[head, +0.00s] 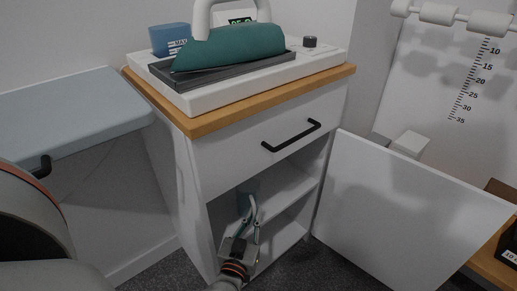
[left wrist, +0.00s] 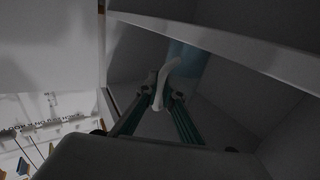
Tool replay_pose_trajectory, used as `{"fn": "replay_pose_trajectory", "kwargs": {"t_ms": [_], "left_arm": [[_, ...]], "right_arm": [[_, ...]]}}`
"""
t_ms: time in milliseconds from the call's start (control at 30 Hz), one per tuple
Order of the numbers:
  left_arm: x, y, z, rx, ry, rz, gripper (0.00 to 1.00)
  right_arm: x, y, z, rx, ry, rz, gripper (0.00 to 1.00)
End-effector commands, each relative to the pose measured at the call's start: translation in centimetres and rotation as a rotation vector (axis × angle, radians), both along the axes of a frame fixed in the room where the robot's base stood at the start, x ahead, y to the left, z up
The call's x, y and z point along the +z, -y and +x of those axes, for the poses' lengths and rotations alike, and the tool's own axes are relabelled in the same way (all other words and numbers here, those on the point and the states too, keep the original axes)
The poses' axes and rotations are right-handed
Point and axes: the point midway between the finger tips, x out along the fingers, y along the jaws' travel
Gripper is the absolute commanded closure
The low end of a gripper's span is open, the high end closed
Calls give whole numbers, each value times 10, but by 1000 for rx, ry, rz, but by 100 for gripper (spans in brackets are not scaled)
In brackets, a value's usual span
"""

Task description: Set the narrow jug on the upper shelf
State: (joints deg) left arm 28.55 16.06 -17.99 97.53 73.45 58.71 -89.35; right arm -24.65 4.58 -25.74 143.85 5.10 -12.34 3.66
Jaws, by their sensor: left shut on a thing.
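The narrow jug (head: 243,196) is a blue-grey vessel inside the open cabinet, mostly hidden by my gripper. In the left wrist view its pale curved handle (left wrist: 169,72) and bluish body (left wrist: 185,63) show. My left gripper (head: 250,211) reaches in through the front and is shut on the handle; the green fingers (left wrist: 160,105) lie on both sides of it. The jug is at the upper shelf (head: 286,188), at its left part. I cannot tell whether its base touches the board. My right gripper is not in view.
The cabinet door (head: 400,205) stands open to the right. A closed drawer (head: 235,142) with a black handle is above the opening. A white device (head: 215,98) with a teal part and a blue MAX container (head: 170,40) are on top. A grey-blue surface (head: 70,110) is left.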

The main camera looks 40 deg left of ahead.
Motion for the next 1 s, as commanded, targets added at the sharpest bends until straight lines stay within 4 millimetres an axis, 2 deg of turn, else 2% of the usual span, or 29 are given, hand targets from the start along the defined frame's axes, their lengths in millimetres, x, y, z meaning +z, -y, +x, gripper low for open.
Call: {"fn": "replay_pose_trajectory", "kwargs": {"t_ms": [400,433,500,1000], "left_arm": [[0,0,2,0,4,0,100],[0,0,2,1,4,-1,88],[0,0,1,0,4,-1,76],[3,1,0,0,4,-1,76]], "right_arm": [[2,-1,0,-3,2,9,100],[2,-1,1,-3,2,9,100],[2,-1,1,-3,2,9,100],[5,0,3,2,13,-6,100]]}}
